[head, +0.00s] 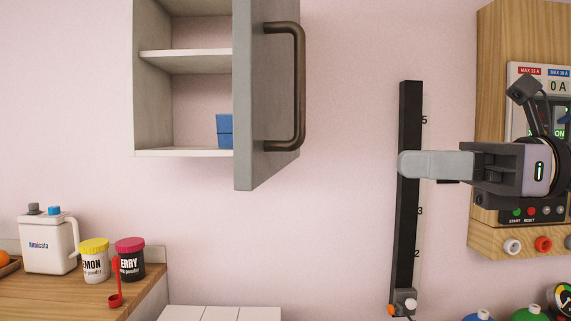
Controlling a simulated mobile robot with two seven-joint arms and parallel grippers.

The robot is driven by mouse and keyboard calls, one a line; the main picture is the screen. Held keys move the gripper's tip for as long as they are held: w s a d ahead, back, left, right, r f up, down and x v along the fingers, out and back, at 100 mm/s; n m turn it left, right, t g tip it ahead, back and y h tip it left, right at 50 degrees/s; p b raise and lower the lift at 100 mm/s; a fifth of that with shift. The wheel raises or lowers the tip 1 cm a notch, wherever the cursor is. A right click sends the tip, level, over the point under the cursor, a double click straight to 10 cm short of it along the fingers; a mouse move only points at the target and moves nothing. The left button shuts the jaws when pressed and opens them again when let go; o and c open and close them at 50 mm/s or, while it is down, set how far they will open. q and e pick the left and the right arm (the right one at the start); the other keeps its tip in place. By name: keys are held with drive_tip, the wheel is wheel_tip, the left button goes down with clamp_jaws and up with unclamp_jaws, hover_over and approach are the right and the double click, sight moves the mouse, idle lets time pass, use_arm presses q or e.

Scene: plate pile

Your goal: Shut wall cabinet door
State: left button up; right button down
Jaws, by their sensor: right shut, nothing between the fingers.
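The wall cabinet (152,100) hangs on the pink wall at upper left. Its grey door (243,120) stands open, swung out from the cabinet's right side, with a brown bar handle (299,85) on its right face. Shelves and a blue box (224,130) show inside the cabinet. My right gripper (403,164) is to the right of the door, clearly apart from it, pointing left. Its fingers are shut and empty. My left gripper is not in view.
A black vertical rail (408,240) with numbers stands behind my right gripper. A wooden panel (487,120) with instruments is at far right. At lower left, a counter (60,290) bears a white jug (45,245) and two powder jars. Bare wall lies between door and gripper.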

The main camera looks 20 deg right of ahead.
sight(271, 162)
drive_tip(key=p+x, duration=0.4)
drive_tip(key=x, duration=0.8)
drive_tip(key=shift+a+r, duration=0.15)
drive_tip(key=shift+a, duration=0.2)
drive_tip(key=shift+w+a, duration=0.35)
drive_tip(key=shift+a, duration=0.2)
drive_tip(key=shift+a, duration=0.1)
